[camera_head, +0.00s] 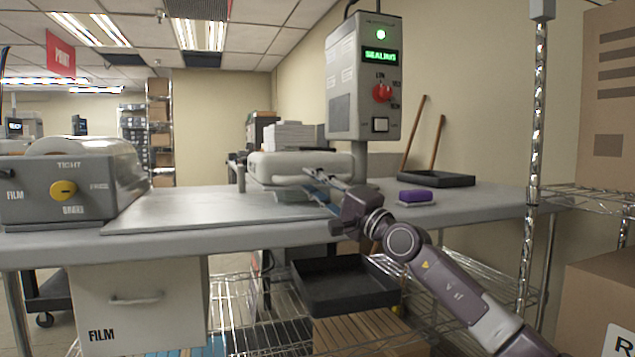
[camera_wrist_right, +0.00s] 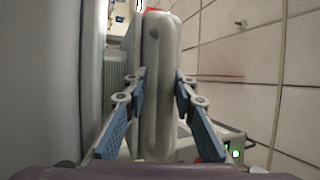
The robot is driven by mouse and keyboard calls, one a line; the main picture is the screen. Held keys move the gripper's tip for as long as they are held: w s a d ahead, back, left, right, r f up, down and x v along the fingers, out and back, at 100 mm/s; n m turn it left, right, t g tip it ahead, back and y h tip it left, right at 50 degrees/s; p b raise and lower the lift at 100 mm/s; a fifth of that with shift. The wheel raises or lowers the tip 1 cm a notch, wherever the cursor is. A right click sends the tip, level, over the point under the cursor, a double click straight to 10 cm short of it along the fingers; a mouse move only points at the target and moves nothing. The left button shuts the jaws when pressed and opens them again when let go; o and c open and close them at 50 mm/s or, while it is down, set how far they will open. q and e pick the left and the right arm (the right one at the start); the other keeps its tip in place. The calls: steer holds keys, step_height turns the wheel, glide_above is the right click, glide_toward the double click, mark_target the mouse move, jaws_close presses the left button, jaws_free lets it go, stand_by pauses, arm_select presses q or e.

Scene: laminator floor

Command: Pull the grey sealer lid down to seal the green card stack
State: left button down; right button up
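The grey sealer lid (camera_head: 300,167) is the pale rounded slab on the sealer at the back of the bench in the head view; it lies about level, low over the base. My right gripper (camera_head: 318,184) is at its front right edge. In the right wrist view the gripper's blue-padded fingers (camera_wrist_right: 160,78) stand apart, one on each side of the pale lid edge (camera_wrist_right: 160,120); firm contact is not clear. The sealer's display (camera_head: 380,56) reads SEALING beneath a lit green lamp. The green card stack cannot be seen. My left gripper is not in view.
A control box (camera_head: 362,85) with a red knob rises behind the sealer. A purple block (camera_head: 415,195) on a pale pad and a black tray (camera_head: 437,179) lie to the right. A film unit (camera_head: 65,190) stands at left. The bench between (camera_head: 190,210) is clear.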

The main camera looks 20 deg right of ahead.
steer(key=shift+d+f, duration=0.1)
steer(key=shift+d, duration=0.15)
steer(key=shift+s+d+f, duration=0.15)
steer(key=shift+s, duration=0.1)
steer(key=v, duration=1.1)
steer(key=shift+s, duration=0.2)
